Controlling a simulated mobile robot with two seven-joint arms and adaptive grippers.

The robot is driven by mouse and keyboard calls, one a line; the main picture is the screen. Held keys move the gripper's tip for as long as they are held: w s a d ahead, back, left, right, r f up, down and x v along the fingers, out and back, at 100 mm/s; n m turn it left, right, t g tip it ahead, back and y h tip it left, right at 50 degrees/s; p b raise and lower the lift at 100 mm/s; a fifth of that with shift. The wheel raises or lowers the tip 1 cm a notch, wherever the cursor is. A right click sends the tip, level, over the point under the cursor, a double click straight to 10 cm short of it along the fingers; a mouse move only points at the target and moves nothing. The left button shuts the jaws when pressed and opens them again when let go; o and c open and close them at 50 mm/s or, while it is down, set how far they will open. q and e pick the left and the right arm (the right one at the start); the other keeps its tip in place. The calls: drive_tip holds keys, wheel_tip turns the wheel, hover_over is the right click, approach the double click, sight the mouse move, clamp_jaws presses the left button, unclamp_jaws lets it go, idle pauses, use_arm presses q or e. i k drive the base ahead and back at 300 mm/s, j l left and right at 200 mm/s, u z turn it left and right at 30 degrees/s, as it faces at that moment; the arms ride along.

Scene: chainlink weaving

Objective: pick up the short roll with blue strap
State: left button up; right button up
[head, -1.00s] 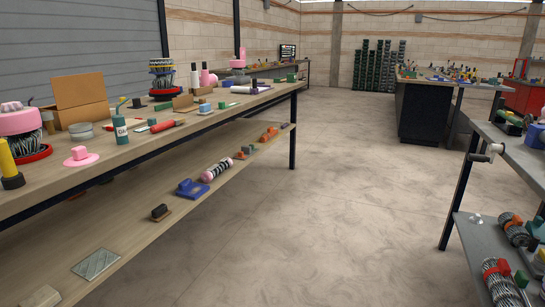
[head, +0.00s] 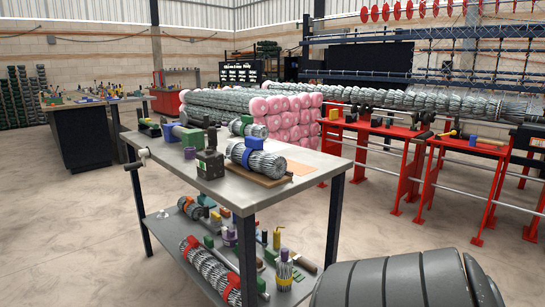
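A short grey wire roll with a blue strap (head: 266,162) lies on its side on a brown board (head: 283,180), on top of the grey metal workbench (head: 220,196). Neither of my grippers is in view.
The lower shelf (head: 168,228) holds several wire rolls and tools. Red stands (head: 372,150) and pink-ended stacked rolls (head: 300,118) are behind. A dark ribbed rounded shape (head: 400,283) fills the lower right. Open floor lies left.

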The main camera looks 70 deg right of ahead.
sight(250, 154)
drive_tip(key=z, duration=1.95)
